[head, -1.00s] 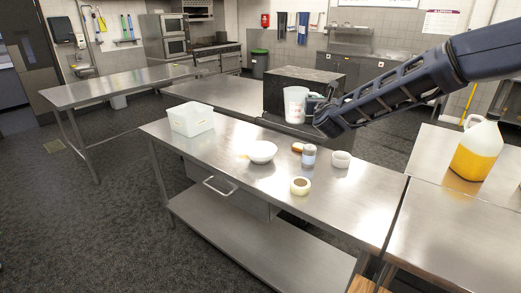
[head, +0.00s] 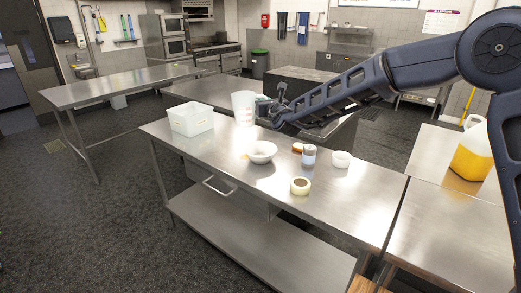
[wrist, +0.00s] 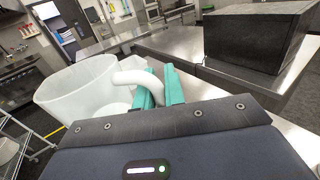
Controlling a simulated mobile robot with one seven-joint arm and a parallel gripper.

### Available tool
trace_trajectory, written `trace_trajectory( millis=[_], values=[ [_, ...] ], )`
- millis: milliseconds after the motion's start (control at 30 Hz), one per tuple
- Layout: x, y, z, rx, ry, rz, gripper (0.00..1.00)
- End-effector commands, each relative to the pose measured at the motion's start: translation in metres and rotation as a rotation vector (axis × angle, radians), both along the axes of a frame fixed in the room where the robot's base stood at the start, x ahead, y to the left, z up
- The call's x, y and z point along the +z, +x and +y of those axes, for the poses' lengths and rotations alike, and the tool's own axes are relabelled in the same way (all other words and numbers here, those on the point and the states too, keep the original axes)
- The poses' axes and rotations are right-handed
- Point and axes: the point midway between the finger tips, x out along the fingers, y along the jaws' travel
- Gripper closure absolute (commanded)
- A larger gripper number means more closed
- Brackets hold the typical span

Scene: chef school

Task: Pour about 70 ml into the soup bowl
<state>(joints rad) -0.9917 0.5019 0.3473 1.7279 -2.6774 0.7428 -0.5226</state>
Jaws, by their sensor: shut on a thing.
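A white translucent jug (head: 243,108) hangs near the far edge of the steel table, roughly upright, up and to the left of the bowl in the head view. My gripper (head: 270,108) is shut on its handle. In the wrist view the teal fingers (wrist: 160,87) close around the handle of the jug (wrist: 70,88). I cannot tell how much liquid it holds. The white soup bowl (head: 262,154) stands on the table, apart from the jug; its contents are not clear.
Steel table (head: 225,165) holds a white tub (head: 190,119) at left, a jar (head: 309,156), an orange-brown item (head: 297,147), a small white dish (head: 341,159) and a tape-like roll (head: 300,186). A container of yellow liquid (head: 472,152) stands on the right table. The table's front right is clear.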

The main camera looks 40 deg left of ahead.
Motion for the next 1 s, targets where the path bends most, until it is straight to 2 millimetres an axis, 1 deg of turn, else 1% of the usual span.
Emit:
trace_trajectory(
  millis=[33,167,367,400,467,500,600,800,900,1000],
  values=[
    [-0.008,0.002,-0.001,-0.002,-0.003,0.001,1.0],
    [-0.022,0.001,-0.001,-0.002,-0.002,0.0,1.0],
    [-0.06,0.002,-0.001,-0.002,-0.004,0.001,1.0],
    [-0.071,0.002,-0.001,-0.002,-0.004,0.003,1.0],
    [-0.086,0.002,-0.001,-0.003,-0.004,0.001,1.0],
    [-0.099,0.002,-0.001,-0.002,-0.006,0.002,1.0],
    [-0.127,0.002,-0.001,-0.003,-0.004,0.003,1.0],
    [-0.178,0.002,-0.001,-0.003,-0.003,0.002,1.0],
    [-0.197,0.002,-0.001,-0.003,-0.002,0.001,1.0],
    [-0.212,0.002,-0.001,-0.003,-0.001,0.002,1.0]
  ],
)
